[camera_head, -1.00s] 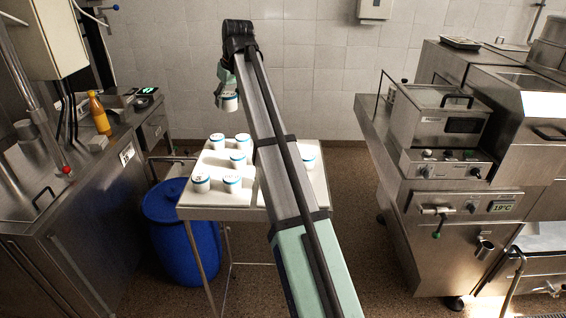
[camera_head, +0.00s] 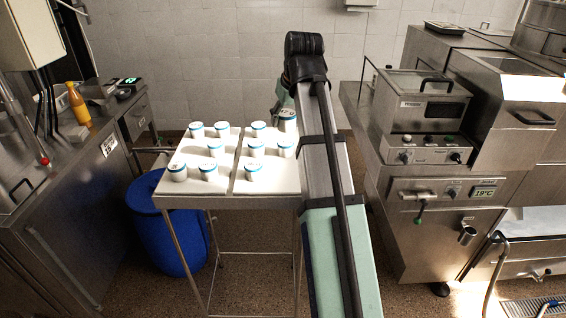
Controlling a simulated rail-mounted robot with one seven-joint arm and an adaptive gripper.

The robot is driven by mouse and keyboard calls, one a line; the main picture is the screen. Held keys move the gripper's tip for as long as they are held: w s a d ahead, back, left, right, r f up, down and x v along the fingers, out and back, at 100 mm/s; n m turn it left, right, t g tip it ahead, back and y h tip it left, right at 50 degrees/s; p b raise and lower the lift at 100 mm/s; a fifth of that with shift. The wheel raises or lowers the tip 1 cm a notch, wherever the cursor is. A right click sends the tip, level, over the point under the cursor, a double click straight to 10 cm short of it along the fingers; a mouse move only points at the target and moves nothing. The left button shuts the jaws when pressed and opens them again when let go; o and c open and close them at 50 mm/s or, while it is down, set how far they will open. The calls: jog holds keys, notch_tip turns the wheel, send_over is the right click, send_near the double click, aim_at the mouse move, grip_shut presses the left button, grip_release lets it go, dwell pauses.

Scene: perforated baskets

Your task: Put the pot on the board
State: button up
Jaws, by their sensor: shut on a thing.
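My gripper (camera_head: 283,111) is at the far right of the table, shut on a white pot (camera_head: 288,123) with a blue rim. The held pot is upright at the back right corner of the right white board (camera_head: 275,183). I cannot tell whether it touches the board or hangs just above it. Several like pots, such as the one at the front (camera_head: 252,173), stand on this board. The left white board (camera_head: 191,190) also bears several pots. My arm covers the right edge of the right board, and the fingertips are small and partly hidden.
The boards lie side by side on a metal-legged table (camera_head: 228,203). A blue barrel (camera_head: 172,235) stands below at the left. Steel counters flank the table, with an orange bottle (camera_head: 78,105) on the left one and a steel machine (camera_head: 425,105) on the right.

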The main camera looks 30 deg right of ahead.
notch_tip(320, 180, down, 17)
jog(key=p, duration=0.2)
jog(key=shift+p, duration=0.35)
jog(key=shift+f, duration=0.25)
jog(key=o, duration=1.2)
jog(key=b+v, duration=0.1)
jog(key=v, duration=1.1)
jog(key=shift+w+r+b, duration=0.1)
jog(key=shift+r+b, duration=0.15)
jog(key=shift+b, duration=0.15)
